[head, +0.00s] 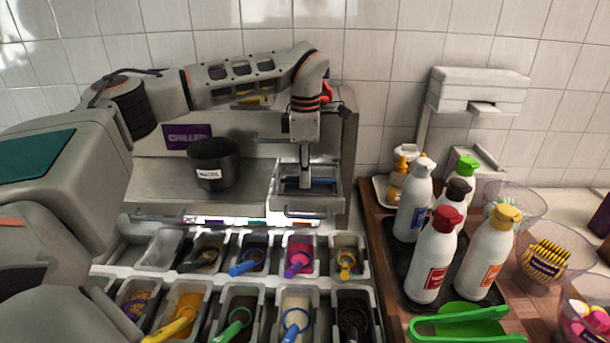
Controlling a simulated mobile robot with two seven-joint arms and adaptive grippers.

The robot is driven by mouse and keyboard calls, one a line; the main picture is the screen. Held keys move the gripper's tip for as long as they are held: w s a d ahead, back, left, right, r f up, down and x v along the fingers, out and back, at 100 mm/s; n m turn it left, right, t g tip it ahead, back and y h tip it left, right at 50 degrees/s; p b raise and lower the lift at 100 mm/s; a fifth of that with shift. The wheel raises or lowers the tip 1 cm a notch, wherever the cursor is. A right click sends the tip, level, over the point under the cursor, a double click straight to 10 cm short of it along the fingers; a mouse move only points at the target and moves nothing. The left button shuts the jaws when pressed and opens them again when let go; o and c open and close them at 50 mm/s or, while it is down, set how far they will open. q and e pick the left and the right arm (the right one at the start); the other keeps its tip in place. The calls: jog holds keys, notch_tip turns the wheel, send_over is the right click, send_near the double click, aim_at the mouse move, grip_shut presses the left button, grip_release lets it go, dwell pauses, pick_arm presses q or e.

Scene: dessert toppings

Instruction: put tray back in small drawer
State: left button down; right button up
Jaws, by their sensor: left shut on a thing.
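My left gripper (305,178) points straight down over a small open drawer (333,203) in the metal chiller unit. It is shut on the tray (318,184), of which only a dark, bluish part shows low inside the drawer. The gripper and the drawer's front wall hide most of the tray, so I cannot tell if it rests on the drawer floor. My right gripper is not in view.
A black pot (213,163) stands left of the drawer on the chiller. Several topping tubs with coloured scoops fill the rack (222,278) in front. Sauce bottles (436,255) and green tongs (455,322) crowd the wooden board at right.

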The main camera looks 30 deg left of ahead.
pick_arm(q)
jog(key=c, duration=2.1)
grip_release()
jog(key=shift+f, duration=0.15)
jog(key=shift+c, duration=0.2)
notch_tip(320, 180, up, 12)
jog(key=shift+r, duration=0.2)
